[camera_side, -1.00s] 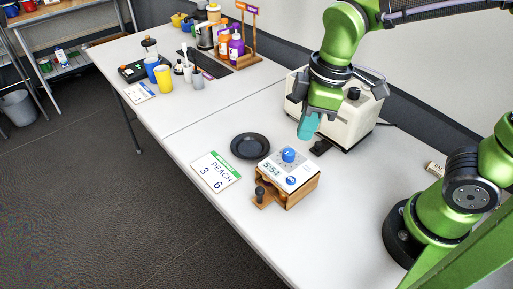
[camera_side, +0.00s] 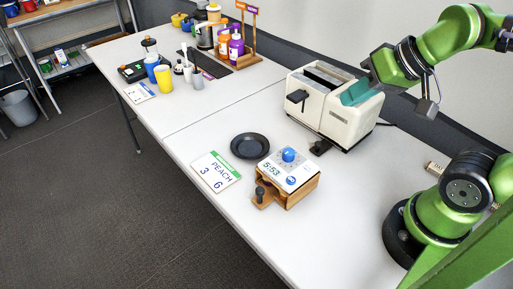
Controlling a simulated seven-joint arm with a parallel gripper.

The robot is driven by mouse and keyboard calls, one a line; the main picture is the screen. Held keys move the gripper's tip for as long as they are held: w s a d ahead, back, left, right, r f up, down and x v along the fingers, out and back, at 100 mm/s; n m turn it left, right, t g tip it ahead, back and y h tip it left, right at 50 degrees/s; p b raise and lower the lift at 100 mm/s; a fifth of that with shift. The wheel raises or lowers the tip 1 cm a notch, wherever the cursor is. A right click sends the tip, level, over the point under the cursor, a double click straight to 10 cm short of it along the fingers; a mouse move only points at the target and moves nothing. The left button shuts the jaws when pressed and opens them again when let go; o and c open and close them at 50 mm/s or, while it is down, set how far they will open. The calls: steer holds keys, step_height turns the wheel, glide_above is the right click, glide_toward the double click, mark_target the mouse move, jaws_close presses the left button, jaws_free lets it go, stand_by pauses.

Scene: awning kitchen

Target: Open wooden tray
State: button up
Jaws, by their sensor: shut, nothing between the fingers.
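The wooden tray (camera_side: 265,204) sits low in a small wooden box (camera_side: 299,194) with a white top, on the white table. Its front edge, with a dark knob (camera_side: 260,192), juts out at the box's left front. How far the tray is pulled out is hard to tell. The box's top has a blue dial (camera_side: 288,155) and a display that seems to read 5:53. My gripper (camera_side: 352,95), with teal fingers, is shut and empty at the right end of the toaster's top, well behind and right of the box. I cannot tell whether it touches the toaster.
The cream toaster (camera_side: 335,110) stands behind the box with a dark lever (camera_side: 297,97). Cups and bottles stand farther back. The table in front and right of the box is clear.

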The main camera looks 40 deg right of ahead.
mark_target(260, 189)
steer(key=shift+o, duration=1.1)
steer(key=shift+a+f, duration=0.1)
steer(key=shift+f, duration=0.1)
steer(key=o, duration=0.5)
steer(key=shift+w+a+f+g, duration=0.5)
steer(key=shift+w+f+g, duration=0.2)
steer(key=shift+w, duration=0.2)
steer(key=shift+o, duration=0.2)
steer(key=w+a+f+m+g+y, duration=0.1)
steer(key=w+a+f+m+g, duration=0.2)
steer(key=w+a+g, duration=0.1)
steer(key=shift+w+a+m+g, duration=0.35)
steer(key=shift+w+a, duration=0.25)
steer(key=shift+w, duration=0.5)
steer(key=a+f+m+g, duration=0.1)
steer(key=a+f+m, duration=0.1)
steer(key=f, duration=0.3)
steer(key=a+f+m, duration=0.2)
steer(key=a+f, duration=0.2)
steer(key=f, duration=0.1)
steer(key=a+f+m+g+y, duration=0.1)
steer(key=a+f+m, duration=0.1)
steer(key=f, duration=0.3)
steer(key=shift+a+f+g, duration=0.2)
steer(key=shift+a+g, duration=0.15)
steer(key=shift+a, duration=0.45)
jaws_close()
